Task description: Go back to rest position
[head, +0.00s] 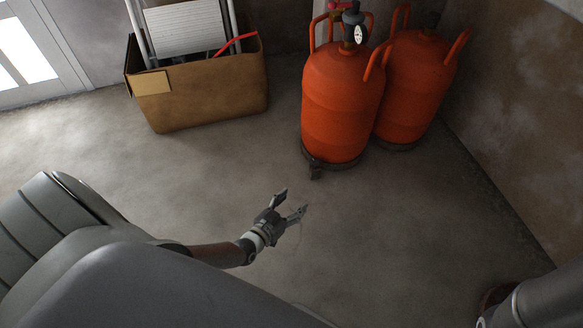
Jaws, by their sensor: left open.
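My left gripper (293,201) is in the middle of the head view, above the bare concrete floor. Its two fingers are spread apart and nothing shows between them. Its arm comes in from the lower left, partly hidden behind my own grey body. At the lower right corner, part of my right arm shows, but its gripper is out of the picture. No glass demijohn is in view.
Two orange gas cylinders (340,95) (415,85) stand by the right wall, beyond my left gripper. A cardboard box (205,98) holding a white panel stands at the back left. A pale door (62,60) is at the far left. The floor between is clear.

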